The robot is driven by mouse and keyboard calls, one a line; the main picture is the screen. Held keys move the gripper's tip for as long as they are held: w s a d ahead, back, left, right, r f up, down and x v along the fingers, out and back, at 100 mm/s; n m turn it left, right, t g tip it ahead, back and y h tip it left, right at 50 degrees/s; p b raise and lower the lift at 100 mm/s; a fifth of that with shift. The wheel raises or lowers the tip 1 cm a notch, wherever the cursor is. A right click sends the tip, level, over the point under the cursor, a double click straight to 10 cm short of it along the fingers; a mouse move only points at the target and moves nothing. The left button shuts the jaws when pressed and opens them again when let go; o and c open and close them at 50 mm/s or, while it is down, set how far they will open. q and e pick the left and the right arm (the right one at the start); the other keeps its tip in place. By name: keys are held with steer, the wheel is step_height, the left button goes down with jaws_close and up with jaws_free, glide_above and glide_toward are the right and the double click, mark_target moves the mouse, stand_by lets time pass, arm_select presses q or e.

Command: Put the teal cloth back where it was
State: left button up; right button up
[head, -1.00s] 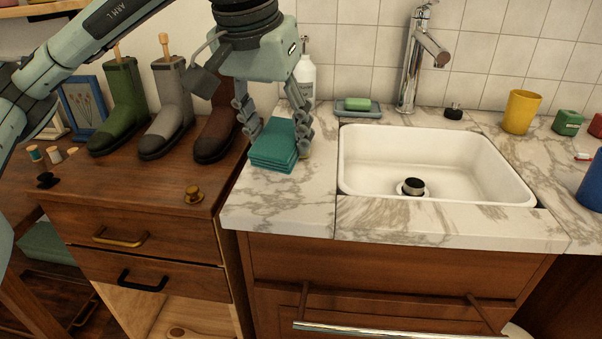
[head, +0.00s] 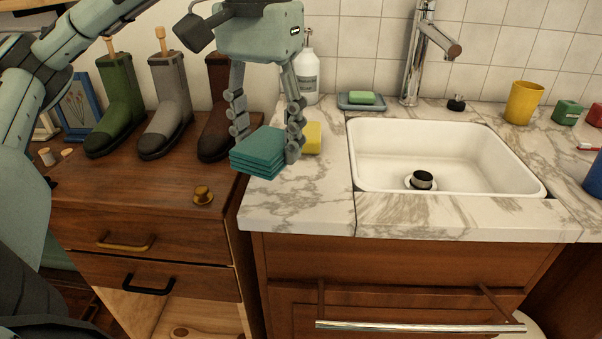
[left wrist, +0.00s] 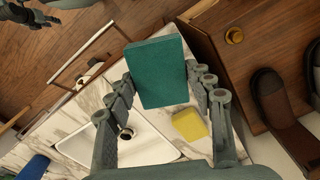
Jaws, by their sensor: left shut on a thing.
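The teal cloth (head: 258,151) is a folded, layered stack between the fingers of my left gripper (head: 265,140). In the head view it shows over the left end of the marble counter, at the edge of the wooden cabinet. The left wrist view shows the teal cloth (left wrist: 157,72) between both fingers of the left gripper (left wrist: 160,95), which are shut on it. It appears held a little above the counter. My right gripper is not clearly seen in the head view; a dark gripper-like part (left wrist: 30,12) shows at the top left of the left wrist view.
A yellow sponge (head: 312,137) lies on the counter just right of the cloth. A white bottle (head: 306,75), a soap dish (head: 362,104) and the sink (head: 352,150) are nearby. Boots (head: 171,105) and a brass knob (head: 203,195) stand on the wooden cabinet (head: 120,190).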

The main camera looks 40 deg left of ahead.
arm_select(q)
steer(key=b, duration=0.1)
glide_above(300, 184)
step_height(300, 184, down, 4)
step_height(300, 184, down, 4)
steer(key=shift+s+r+b, duration=0.1)
steer(key=shift+r+b, duration=0.1)
steer(key=shift+b, duration=0.65)
steer(key=shift+f, duration=0.1)
arm_select(e)
step_height(300, 184, up, 7)
steer(key=shift+d, duration=0.15)
arm_select(q)
steer(key=shift+f, duration=0.1)
arm_select(e)
steer(key=shift+w, duration=0.1)
arm_select(q)
steer(key=o, duration=1.1)
arm_select(e)
steer(key=shift+r, duration=0.25)
